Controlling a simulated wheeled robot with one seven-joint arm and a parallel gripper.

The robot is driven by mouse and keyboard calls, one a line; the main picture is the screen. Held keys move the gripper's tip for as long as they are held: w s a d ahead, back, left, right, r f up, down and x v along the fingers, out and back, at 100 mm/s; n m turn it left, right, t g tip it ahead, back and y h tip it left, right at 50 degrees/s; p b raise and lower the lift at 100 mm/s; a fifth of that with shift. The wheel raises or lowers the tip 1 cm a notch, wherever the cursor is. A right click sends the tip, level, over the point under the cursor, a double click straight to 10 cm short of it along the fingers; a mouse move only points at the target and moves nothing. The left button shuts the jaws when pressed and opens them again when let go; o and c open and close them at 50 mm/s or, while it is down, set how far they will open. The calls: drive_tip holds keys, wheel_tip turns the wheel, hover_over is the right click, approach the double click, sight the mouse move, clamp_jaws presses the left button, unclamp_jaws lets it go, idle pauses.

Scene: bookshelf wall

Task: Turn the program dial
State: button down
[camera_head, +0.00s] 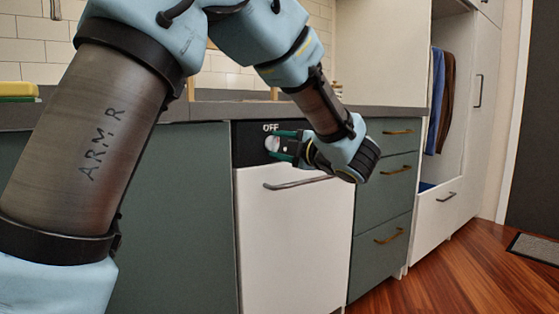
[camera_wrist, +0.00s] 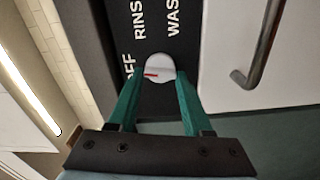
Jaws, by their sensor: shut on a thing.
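The program dial (camera_wrist: 159,69) is a round light-grey knob with a red mark, set in the dishwasher's black control panel (camera_wrist: 115,28). In the wrist view the words OFF, RINS and WAS, the last two cut off, stand beside it, and the red mark points toward the OFF side. My gripper (camera_wrist: 160,80) has its green fingers on both sides of the dial, closed on it. In the head view the dial (camera_head: 272,143) shows just below the OFF label, with my gripper (camera_head: 285,145) reaching it from the right.
The white dishwasher door (camera_head: 295,235) with a bar handle (camera_head: 298,184) lies below the panel. Green drawers (camera_head: 385,190) stand to the right and a green cabinet front (camera_head: 175,220) to the left. The counter edge (camera_head: 215,110) runs just above the panel.

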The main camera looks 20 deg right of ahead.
drive_tip(key=shift+f+n+b, duration=0.15)
drive_tip(key=shift+n+b, duration=0.85)
drive_tip(key=shift+b, duration=0.15)
drive_tip(key=shift+c, duration=1.6)
unclamp_jaws()
drive_tip(key=shift+s, duration=0.1)
drive_tip(key=s+d+p, duration=0.2)
drive_tip(key=s, duration=0.8)
drive_tip(key=shift+s, duration=0.2)
